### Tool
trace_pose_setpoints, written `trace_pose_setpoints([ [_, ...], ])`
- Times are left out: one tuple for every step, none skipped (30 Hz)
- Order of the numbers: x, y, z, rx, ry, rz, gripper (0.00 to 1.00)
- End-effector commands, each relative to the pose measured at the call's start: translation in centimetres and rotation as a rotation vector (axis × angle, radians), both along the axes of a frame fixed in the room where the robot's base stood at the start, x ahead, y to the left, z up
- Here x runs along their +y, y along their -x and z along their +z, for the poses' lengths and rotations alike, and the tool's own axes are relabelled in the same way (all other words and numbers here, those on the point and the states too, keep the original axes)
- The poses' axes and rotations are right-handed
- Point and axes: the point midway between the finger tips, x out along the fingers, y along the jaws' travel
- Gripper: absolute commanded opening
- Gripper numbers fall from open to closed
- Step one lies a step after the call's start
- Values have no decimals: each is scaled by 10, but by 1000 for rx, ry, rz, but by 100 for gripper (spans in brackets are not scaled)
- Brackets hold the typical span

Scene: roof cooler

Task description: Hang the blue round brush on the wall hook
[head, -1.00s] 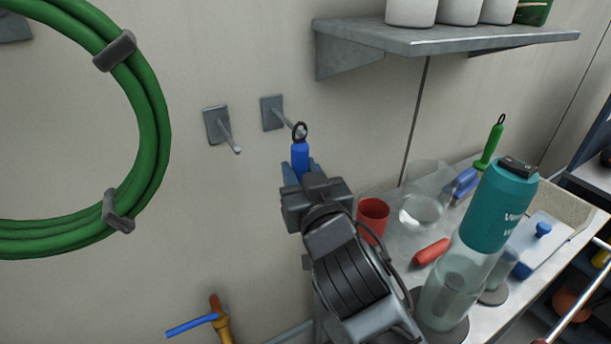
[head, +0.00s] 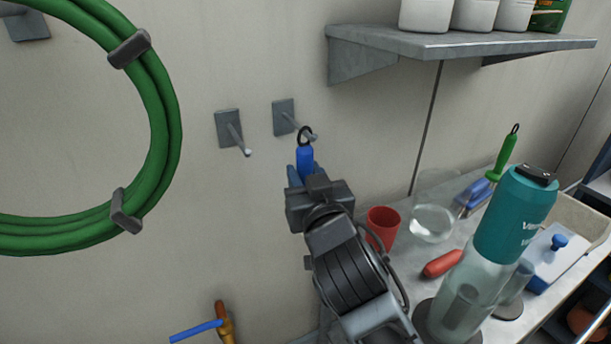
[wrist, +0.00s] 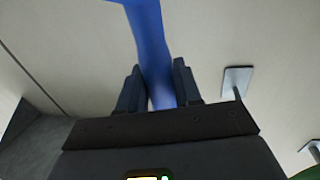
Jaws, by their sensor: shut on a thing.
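The blue round brush shows as a blue handle (head: 304,160) with a dark hanging loop at its top; its bristles are not visible in the head view. My gripper (head: 305,180) is shut on the handle, holding it roughly upright with the loop up. The right wall hook (head: 284,117) is a grey plate with a peg slanting out. The loop overlaps the peg near its outer end, and the peg tip shows just right of the loop. I cannot tell whether the loop is around the peg or in front of it. The handle also fills the wrist view's middle (wrist: 152,50).
A second hook (head: 228,128) is empty on the left. A coiled green hose (head: 165,130) hangs further left. A grey shelf (head: 450,45) with tubs is upper right. Below stand a red cup (head: 382,228), a teal-topped bottle (head: 515,215) and a green-handled brush (head: 507,155).

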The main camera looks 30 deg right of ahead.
Motion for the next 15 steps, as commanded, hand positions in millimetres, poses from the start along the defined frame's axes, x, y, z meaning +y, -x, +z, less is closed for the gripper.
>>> trace_pose_setpoints([
  [0, 0, 0, 0, 0, 0, 0],
  [0, 0, 0, 0, 0, 0, 0],
  [0, 0, 0, -1, 0, 0, 0],
  [0, 0, 0, -1, 0, 0, 0],
  [0, 0, 0, -1, 0, 0, 0],
  [0, 0, 0, -1, 0, 0, 0],
  [0, 0, 0, -1, 0, 0, 34],
  [0, 0, 0, -1, 0, 0, 37],
  [0, 0, 0, -1, 0, 0, 41],
  [0, 0, 0, -1, 0, 0, 44],
  [0, 0, 0, -1, 0, 0, 47],
  [0, 0, 0, -1, 0, 0, 51],
  [0, 0, 0, -1, 0, 0, 54],
  [0, 0, 0, 0, 0, 0, 57],
  [0, 0, 0, 0, 0, 0, 60],
])
